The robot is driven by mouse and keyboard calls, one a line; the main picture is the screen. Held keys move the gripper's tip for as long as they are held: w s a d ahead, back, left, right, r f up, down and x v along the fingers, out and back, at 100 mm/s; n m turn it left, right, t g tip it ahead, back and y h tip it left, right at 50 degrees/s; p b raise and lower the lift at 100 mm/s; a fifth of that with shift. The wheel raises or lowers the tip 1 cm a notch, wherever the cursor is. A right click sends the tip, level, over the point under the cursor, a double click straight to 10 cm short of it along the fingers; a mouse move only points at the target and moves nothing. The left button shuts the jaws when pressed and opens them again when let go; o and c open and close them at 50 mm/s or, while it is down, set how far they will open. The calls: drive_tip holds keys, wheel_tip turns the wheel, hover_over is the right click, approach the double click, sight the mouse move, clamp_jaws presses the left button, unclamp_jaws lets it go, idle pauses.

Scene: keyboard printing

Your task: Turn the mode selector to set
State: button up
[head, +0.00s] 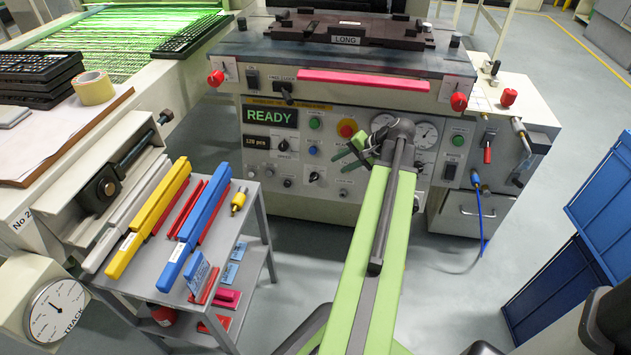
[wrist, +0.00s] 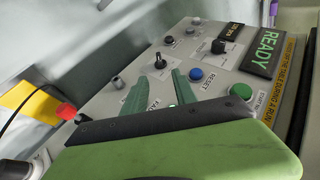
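The grey control panel (head: 262,175) carries two black rotary knobs. One knob (head: 283,145) sits by the small counter display and also shows in the wrist view (wrist: 218,46). The other knob (head: 314,177) is lower and shows in the wrist view (wrist: 158,61) with a pale pointer mark. I cannot read which is labelled as the mode selector. My gripper (head: 352,150) is in front of the panel, and its two green fingers (wrist: 162,76) are apart with nothing between them. In the wrist view the lower knob lies just beyond the fingertips, apparently untouched.
A grey trolley (head: 262,235) with coloured bars stands at left. Blue crates (head: 560,275) stand at right.

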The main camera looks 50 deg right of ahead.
sight(316, 177)
drive_tip(key=b+x, duration=0.9)
drive_tip(key=x, duration=0.5)
drive_tip(key=shift+f+b, duration=0.35)
drive_tip(key=shift+f, duration=0.05)
drive_tip(key=shift+w, duration=0.2)
